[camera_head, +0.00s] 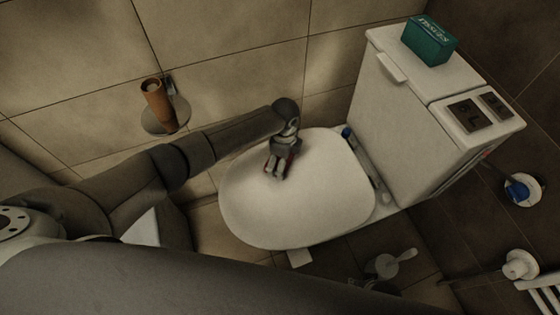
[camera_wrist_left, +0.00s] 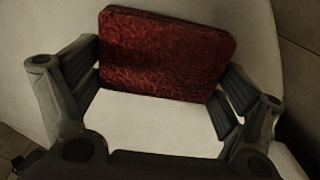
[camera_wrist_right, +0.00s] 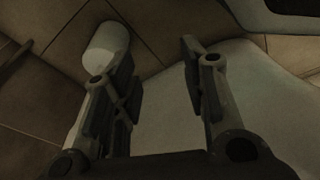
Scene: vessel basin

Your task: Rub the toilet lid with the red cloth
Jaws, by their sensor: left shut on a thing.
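The toilet lid (camera_head: 320,200) is a closed white oval in the middle of the head view. My left gripper (camera_head: 279,172) is over the lid's upper left part, pointing down at it. It is shut on the red cloth (camera_wrist_left: 165,50), a thick dark red block held between its fingers in the left wrist view. In the head view the cloth is mostly hidden by the fingers. The cloth is at or very close to the lid; contact cannot be told for certain. My right gripper (camera_wrist_right: 150,58) is open and empty in the right wrist view.
The white cistern (camera_head: 400,130) stands right of the lid, with a green tissue box (camera_head: 430,40) on top. A brown roll (camera_head: 157,103) on a wall holder is at upper left.

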